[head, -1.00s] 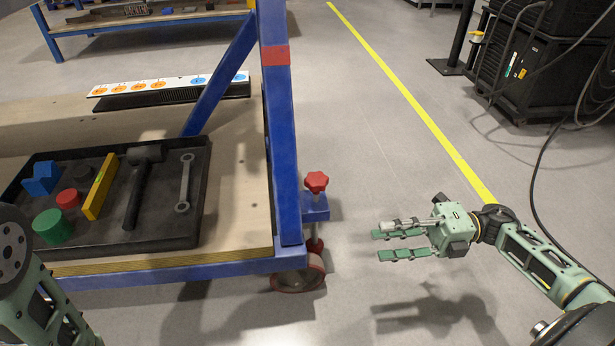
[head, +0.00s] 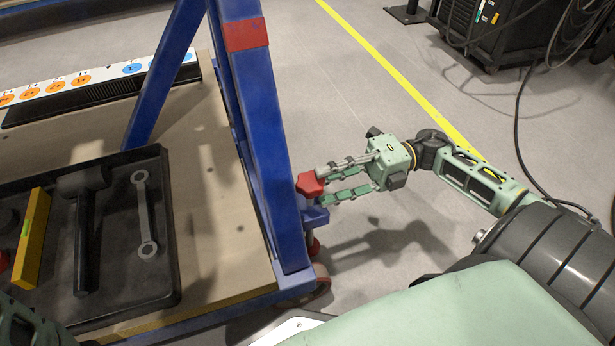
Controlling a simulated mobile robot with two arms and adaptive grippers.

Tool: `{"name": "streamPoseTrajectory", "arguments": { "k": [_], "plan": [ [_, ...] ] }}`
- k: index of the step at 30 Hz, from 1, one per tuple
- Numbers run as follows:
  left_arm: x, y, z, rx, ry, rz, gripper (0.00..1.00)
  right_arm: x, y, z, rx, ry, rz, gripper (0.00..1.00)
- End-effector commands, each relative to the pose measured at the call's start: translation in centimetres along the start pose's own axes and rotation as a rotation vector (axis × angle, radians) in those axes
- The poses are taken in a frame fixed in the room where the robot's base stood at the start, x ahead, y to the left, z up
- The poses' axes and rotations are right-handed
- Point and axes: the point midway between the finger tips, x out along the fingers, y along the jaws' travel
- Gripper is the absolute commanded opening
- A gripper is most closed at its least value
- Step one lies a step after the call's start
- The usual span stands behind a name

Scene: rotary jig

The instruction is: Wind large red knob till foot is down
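The large red knob (head: 309,184) sits on top of a blue bracket (head: 315,214) at the corner of the blue-framed bench. Below the bracket a short stem and a small red part (head: 314,247) show; I cannot tell whether the foot touches the floor. My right gripper (head: 324,187) reaches in from the right, level with the knob. Its two green fingers are apart, and their tips are right at the knob's right side. Whether they touch it I cannot tell. My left gripper is out of view; only part of my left arm shows at the lower left.
The blue post (head: 250,130) rises close to the left of the knob. A black tray (head: 163,290) with tools and blocks lies on the bench. A caster wheel (head: 320,284) is under the corner. The floor to the right is open up to a black cabinet (head: 495,30).

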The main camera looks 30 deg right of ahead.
Motion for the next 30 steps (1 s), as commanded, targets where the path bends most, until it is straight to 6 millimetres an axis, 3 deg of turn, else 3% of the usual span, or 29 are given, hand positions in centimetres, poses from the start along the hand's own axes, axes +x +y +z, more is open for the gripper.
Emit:
{"name": "streamPoseTrajectory", "arguments": {
  "k": [7, 18, 30],
  "plan": [
    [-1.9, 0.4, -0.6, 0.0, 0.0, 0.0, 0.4, 3.3, -0.2, 0.0, -0.002, 0.001, 0.002, 0.36],
    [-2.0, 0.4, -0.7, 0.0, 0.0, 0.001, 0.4, 4.0, 0.0, 0.0, 0.0, -0.001, 0.001, 0.36],
    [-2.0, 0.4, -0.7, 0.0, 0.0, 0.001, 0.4, 4.0, 0.0, 0.0, 0.0, -0.001, 0.001, 0.01]
  ]
}}
